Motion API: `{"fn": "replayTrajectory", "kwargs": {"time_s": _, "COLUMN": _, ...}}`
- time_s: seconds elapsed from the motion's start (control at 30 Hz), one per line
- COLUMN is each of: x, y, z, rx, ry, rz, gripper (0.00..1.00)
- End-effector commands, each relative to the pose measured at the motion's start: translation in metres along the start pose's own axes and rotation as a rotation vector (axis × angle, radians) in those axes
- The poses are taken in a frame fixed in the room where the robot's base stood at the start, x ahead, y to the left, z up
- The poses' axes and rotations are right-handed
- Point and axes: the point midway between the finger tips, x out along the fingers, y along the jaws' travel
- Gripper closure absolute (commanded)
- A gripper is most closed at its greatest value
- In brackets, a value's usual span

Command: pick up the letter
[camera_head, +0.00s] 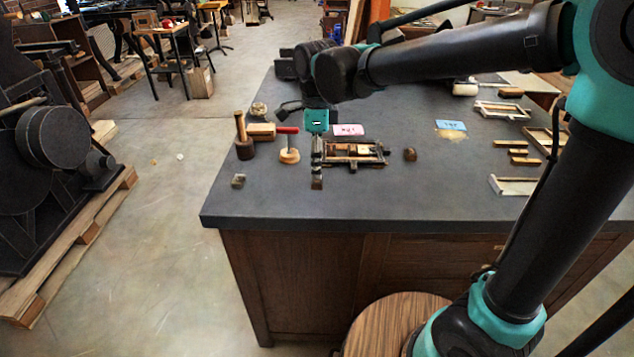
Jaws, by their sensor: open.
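My gripper (317,162) points straight down over the dark worktop, below its teal wrist, at the left end of a small wooden frame (372,161). It is open. I cannot tell for sure which thing is the letter. A small grey-brown block (317,183) shows right below the gripper, and I cannot tell whether the fingers touch it. Another small grey block (238,181) lies alone near the left edge of the worktop. A pink card (348,130) with unreadable marks lies behind the frame. A blue card (450,125) lies farther right.
A brown rounded block (410,154) lies right of the frame. Wooden bars (518,152) and trays (512,186) lie at the right. The front worktop (380,200) is clear.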

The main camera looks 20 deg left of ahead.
Motion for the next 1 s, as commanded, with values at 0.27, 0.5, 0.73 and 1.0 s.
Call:
{"fn": "replayTrajectory", "kwargs": {"time_s": 0.27, "x": 0.038, "y": -0.003, "z": 0.000, "rx": 0.000, "ry": 0.000, "rz": 0.000, "gripper": 0.41}}
{"fn": "replayTrajectory", "kwargs": {"time_s": 0.5, "x": 0.046, "y": -0.002, "z": 0.000, "rx": 0.000, "ry": 0.000, "rz": 0.000, "gripper": 0.41}}
{"fn": "replayTrajectory", "kwargs": {"time_s": 0.73, "x": 0.046, "y": -0.002, "z": 0.000, "rx": 0.000, "ry": 0.000, "rz": 0.000, "gripper": 0.56}}
{"fn": "replayTrajectory", "kwargs": {"time_s": 1.0, "x": 0.045, "y": -0.002, "z": 0.000, "rx": 0.000, "ry": 0.000, "rz": 0.000, "gripper": 0.81}}
